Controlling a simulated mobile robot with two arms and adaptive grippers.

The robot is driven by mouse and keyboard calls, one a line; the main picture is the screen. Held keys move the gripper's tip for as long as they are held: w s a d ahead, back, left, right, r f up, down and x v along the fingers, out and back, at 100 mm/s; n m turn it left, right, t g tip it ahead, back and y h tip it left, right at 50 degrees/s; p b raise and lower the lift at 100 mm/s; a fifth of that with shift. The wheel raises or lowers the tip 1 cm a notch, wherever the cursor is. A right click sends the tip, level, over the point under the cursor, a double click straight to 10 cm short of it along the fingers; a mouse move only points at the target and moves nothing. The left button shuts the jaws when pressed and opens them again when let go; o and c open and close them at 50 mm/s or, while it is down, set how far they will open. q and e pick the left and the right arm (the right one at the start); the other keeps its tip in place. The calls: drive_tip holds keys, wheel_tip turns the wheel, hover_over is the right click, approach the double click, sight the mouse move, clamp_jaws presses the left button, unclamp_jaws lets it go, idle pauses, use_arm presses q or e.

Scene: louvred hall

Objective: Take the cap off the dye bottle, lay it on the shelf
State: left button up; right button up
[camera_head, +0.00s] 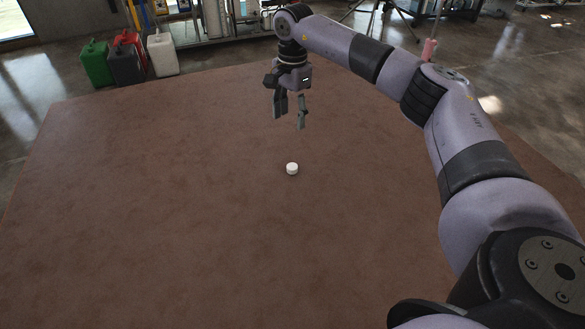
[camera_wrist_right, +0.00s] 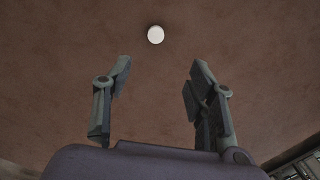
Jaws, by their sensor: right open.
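A small round white cap (camera_head: 292,169) lies on the broad brown surface (camera_head: 180,220), near its middle. It also shows in the right wrist view as a white disc (camera_wrist_right: 156,34). My right gripper (camera_head: 290,116) is open and empty, pointing down above the surface. In the head view it is farther back than the cap and apart from it. In the right wrist view the cap is beyond the gap between the open fingers (camera_wrist_right: 160,70). A dye bottle is not clearly seen. My left gripper is not in view.
Green (camera_head: 97,64), dark (camera_head: 127,63) and white (camera_head: 162,54) canisters stand behind the far left edge. A small pinkish object (camera_head: 429,49), partly hidden by my right arm, shows at the back; I cannot tell what it is. The surface around the cap is clear.

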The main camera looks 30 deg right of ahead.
drive_tip(key=p, duration=0.1)
hover_over(292, 166)
wheel_tip(292, 166, down, 12)
drive_tip(key=shift+s+d+f, duration=0.1)
drive_tip(key=shift+s, duration=0.05)
drive_tip(key=shift+f+p, duration=0.7)
drive_tip(key=shift+f, duration=1.95)
drive_tip(key=shift+c, duration=0.2)
drive_tip(key=c, duration=0.8)
drive_tip(key=shift+r, duration=0.1)
